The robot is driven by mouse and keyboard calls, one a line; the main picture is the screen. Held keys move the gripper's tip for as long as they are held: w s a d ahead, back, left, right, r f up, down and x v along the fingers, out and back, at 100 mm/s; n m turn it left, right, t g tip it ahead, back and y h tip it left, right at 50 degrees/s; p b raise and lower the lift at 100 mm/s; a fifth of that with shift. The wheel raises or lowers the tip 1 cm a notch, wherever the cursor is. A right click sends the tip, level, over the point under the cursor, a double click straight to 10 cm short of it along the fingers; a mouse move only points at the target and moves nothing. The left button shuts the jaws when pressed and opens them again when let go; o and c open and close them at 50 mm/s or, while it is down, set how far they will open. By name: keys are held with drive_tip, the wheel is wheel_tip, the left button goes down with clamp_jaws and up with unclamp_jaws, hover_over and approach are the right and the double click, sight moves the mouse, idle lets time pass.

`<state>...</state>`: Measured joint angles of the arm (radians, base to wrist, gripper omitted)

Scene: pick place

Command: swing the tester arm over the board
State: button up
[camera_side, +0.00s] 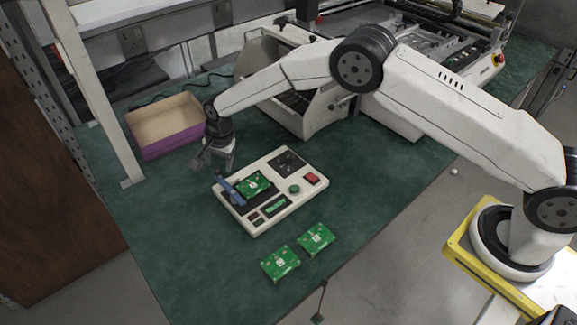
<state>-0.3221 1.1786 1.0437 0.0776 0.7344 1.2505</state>
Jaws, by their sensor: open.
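The tester (270,190) is a cream box on the green table, with green and red buttons on its right part. A green board (252,184) lies in its recess. The blue tester arm (231,192) lies along the left side of the board. My gripper (214,160) is open and empty, a little above the table at the tester's upper left corner. It is close to the blue arm and appears apart from it. Its fingertips are small and dark here, so the exact gap is hard to tell.
Two more green boards, a left one (280,263) and a right one (316,239), lie on the table (170,240) in front of the tester. A purple-sided cardboard box (165,125) stands behind my gripper to the left. A large machine (300,105) stands at the back. The table's left front is clear.

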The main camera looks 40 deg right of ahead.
drive_tip(key=shift+w+a+f, duration=0.1)
drive_tip(key=shift+f, duration=0.5)
drive_tip(key=shift+w+a+f, duration=0.1)
drive_tip(key=shift+f, duration=0.5)
drive_tip(key=shift+c, duration=0.2)
clamp_jaws()
idle(0.5)
